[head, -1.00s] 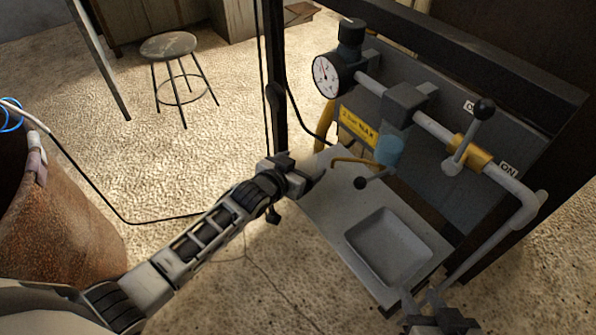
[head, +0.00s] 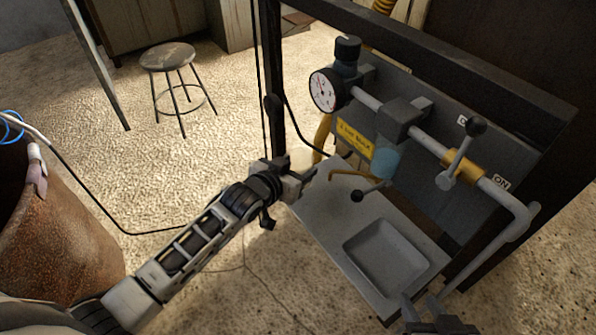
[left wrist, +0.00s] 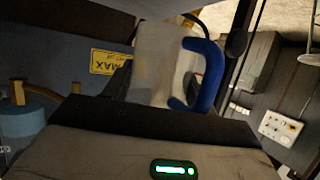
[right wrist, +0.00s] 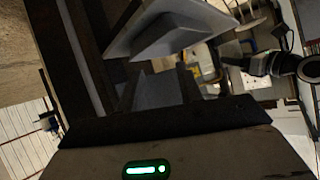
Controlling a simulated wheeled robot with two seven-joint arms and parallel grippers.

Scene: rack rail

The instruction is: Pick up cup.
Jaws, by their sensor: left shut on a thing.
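A pale cup (left wrist: 160,62) with a thick blue handle (left wrist: 208,78) shows in the left wrist view, directly in front of my left gripper (left wrist: 180,88). My left gripper is shut on it. In the head view my left gripper (head: 308,175) is over the far left edge of the grey bench plate, and I cannot make out the cup there. My right gripper (head: 424,306) is at the near edge of the plate, beside the tray. Its fingers are apart and empty, also in the right wrist view (right wrist: 160,85).
The grey plate (head: 325,222) carries a shallow tray (head: 383,252). A rusty barrel (head: 65,250) and a stool (head: 168,57) stand left.

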